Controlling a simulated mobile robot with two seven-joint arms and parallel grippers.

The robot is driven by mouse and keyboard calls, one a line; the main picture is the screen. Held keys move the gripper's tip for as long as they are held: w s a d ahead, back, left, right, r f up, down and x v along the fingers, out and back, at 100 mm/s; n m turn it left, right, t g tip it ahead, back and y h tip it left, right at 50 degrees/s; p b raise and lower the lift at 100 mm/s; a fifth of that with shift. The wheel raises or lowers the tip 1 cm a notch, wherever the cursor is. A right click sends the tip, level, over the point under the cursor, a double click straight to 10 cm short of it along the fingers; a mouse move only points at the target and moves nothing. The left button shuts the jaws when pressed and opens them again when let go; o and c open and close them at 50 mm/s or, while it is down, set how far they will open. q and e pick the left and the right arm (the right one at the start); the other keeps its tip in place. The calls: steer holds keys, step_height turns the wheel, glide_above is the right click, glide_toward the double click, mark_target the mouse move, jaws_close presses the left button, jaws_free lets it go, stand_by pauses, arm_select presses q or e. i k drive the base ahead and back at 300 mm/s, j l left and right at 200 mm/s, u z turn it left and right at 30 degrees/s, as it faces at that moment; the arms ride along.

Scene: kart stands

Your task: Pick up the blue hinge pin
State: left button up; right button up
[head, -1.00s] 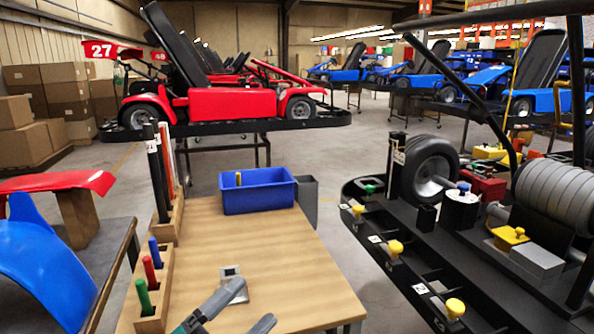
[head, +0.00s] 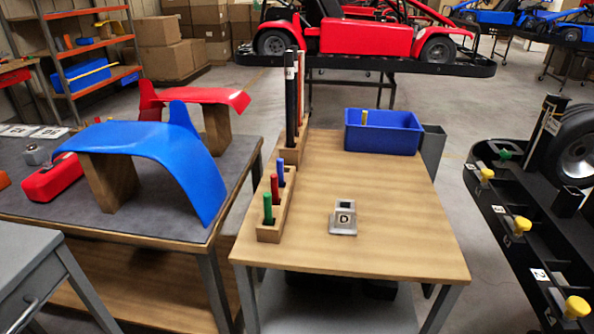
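The blue hinge pin (head: 280,172) stands upright at the far end of a small wooden rack (head: 264,232) on the left side of the wooden table. A red pin (head: 275,187) stands in the middle of the rack and a green pin (head: 268,208) at its near end. The lower parts of the pins are hidden in the rack. Neither of my grippers shows in the current head view.
On the wooden table (head: 400,245) are a grey block marked D (head: 343,218), a blue bin (head: 382,132) and a rack of tall rods (head: 291,105). A blue fender (head: 150,145) stands on the left table. The table's front middle is clear.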

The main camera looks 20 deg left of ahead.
mark_target(280, 161)
steer(key=l+u, duration=0.1)
steer(key=u, duration=2.3)
steer(key=k+u, duration=0.2)
steer(key=k, duration=0.5)
